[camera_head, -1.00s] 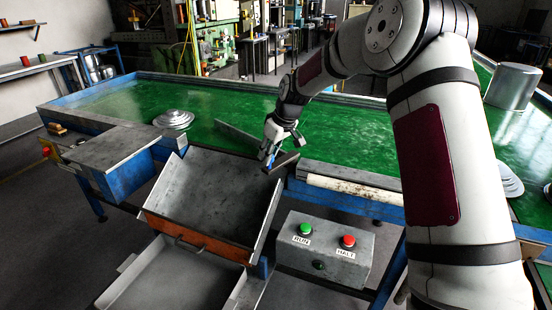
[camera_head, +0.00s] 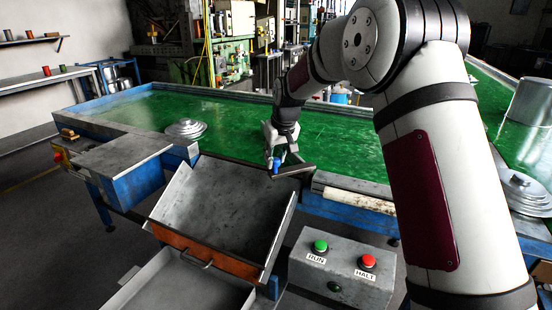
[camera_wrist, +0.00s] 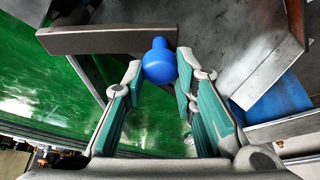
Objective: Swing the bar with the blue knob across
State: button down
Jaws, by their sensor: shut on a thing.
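The dark metal bar (camera_head: 294,170) lies at the near edge of the green belt, by the top right of the chute; it also shows in the wrist view (camera_wrist: 90,41). Its blue knob (camera_wrist: 158,62) is between my fingertips, and a little of the knob shows in the head view (camera_head: 276,166). My gripper (camera_wrist: 160,70) is shut on the knob, one finger on each side; in the head view it reaches down to the bar from above (camera_head: 276,158). A longer thin section runs left along the chute's upper edge.
The grey chute (camera_head: 220,210) slopes toward the front. A control box (camera_head: 340,272) with green and red buttons stands to its right. Stacked lids (camera_head: 186,128) sit on the green belt (camera_head: 340,135) at left; a pot (camera_head: 530,102) and lids (camera_head: 524,188) are at right.

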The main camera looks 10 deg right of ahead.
jog(key=shift+w, duration=0.1)
jog(key=c, duration=1.3)
grip_release()
jog(key=v, duration=1.2)
